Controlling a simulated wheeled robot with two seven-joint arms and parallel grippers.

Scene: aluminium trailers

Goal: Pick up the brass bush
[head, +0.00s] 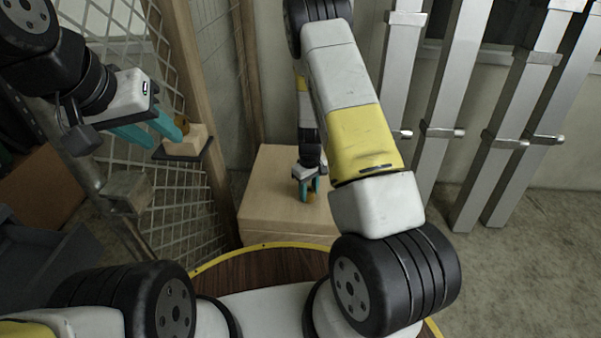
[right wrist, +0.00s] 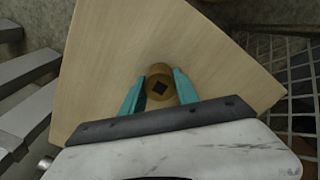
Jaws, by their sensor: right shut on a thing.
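The brass bush (right wrist: 160,73) is a short golden-brown cylinder with a dark square hole, seen end-on in the right wrist view. In the head view the bush (head: 310,197) shows small at the pale wooden block. My right gripper (head: 309,187) points down and is shut on it, with one teal finger on each side. I cannot tell whether the bush still touches the wood. My left gripper (head: 164,138) is at the left with its teal fingers apart, seemingly empty, beside a small wooden block (head: 187,147).
A pale wooden box (head: 270,190) stands under my right gripper. The small block sits on a dark shelf with a brownish round thing (head: 182,123) by it. A mesh panel (head: 185,205) is at the left. Tall aluminium posts (head: 445,110) lean at the right. Floor at lower right is clear.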

